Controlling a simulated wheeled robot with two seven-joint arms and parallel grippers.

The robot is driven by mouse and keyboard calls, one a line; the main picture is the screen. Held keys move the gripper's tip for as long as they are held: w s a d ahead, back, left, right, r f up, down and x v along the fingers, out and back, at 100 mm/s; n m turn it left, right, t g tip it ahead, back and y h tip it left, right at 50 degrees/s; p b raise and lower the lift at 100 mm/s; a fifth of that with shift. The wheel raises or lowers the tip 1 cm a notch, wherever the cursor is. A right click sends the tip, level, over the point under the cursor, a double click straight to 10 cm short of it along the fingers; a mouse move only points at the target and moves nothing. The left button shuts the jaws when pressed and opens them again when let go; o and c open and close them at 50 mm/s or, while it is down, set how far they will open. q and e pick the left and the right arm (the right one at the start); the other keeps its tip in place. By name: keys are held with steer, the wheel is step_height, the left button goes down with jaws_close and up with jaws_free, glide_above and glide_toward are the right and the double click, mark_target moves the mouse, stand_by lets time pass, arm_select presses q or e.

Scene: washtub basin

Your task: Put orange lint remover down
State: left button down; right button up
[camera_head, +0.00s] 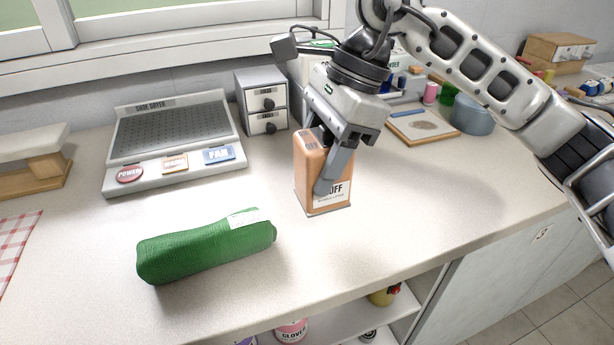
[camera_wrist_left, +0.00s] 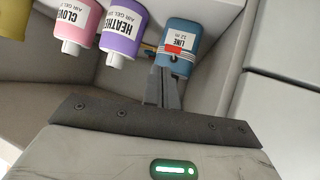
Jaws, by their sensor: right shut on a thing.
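The orange lint remover (camera_head: 310,168), a box-shaped orange container with a white label ending in "UFF", is upright over the counter (camera_head: 400,215). Its base is on or just above the surface; I cannot tell which. My right gripper (camera_head: 328,165) is shut on it from above, with a finger across its front. My left gripper (camera_wrist_left: 163,88) shows only in the left wrist view, with its fingers together and empty. It points towards a blue bottle (camera_wrist_left: 180,38) on the shelf; whether they touch is unclear.
A green rolled cloth (camera_head: 205,248) lies left of the lint remover. A shoe dryer (camera_head: 172,130), small grey drawers (camera_head: 262,100) and a wooden-framed board (camera_head: 420,125) stand behind. A purple bottle (camera_wrist_left: 122,32) and pink bottle (camera_wrist_left: 76,25) are on the shelf. The counter's front right is clear.

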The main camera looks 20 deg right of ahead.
steer(key=w+f, duration=0.2)
steer(key=shift+w+a+f, duration=0.1)
steer(key=shift+w+f, duration=0.1)
steer(key=shift+f, duration=0.15)
steer(key=f, duration=0.3)
steer(key=shift+w+f, duration=0.2)
steer(key=shift+f, duration=0.4)
steer(key=o, duration=1.2)
steer(key=shift+r, duration=0.1)
steer(key=shift+o, duration=0.2)
